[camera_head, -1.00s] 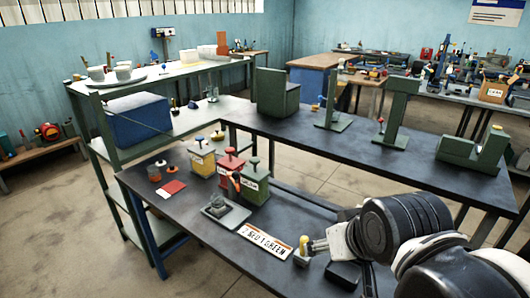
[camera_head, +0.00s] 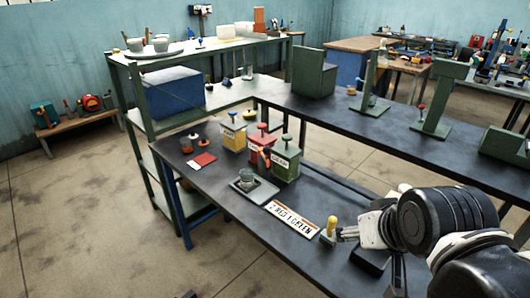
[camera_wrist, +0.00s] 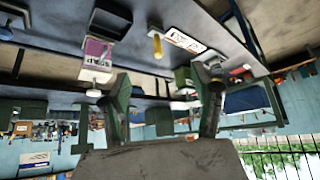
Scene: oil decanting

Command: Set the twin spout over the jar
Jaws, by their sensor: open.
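A small grey jar (camera_head: 246,177) stands on a dark square tray (camera_head: 262,191) on the near bench. I cannot pick out the twin spout for sure. A small upright piece with a yellow top (camera_head: 331,224) stands right of the sign; its yellow part also shows in the wrist view (camera_wrist: 157,46). My gripper (camera_head: 344,235) appears just right of this piece in the head view. In the wrist view my two fingers (camera_wrist: 165,98) are apart with nothing held between them. Whether they touch anything is not clear.
Yellow (camera_head: 234,136), red (camera_head: 261,146) and green (camera_head: 286,161) canisters stand behind the jar. A sign reading "2 RED 1 GREEN" (camera_head: 292,217) lies before it. Green stands (camera_head: 434,105) occupy the far bench.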

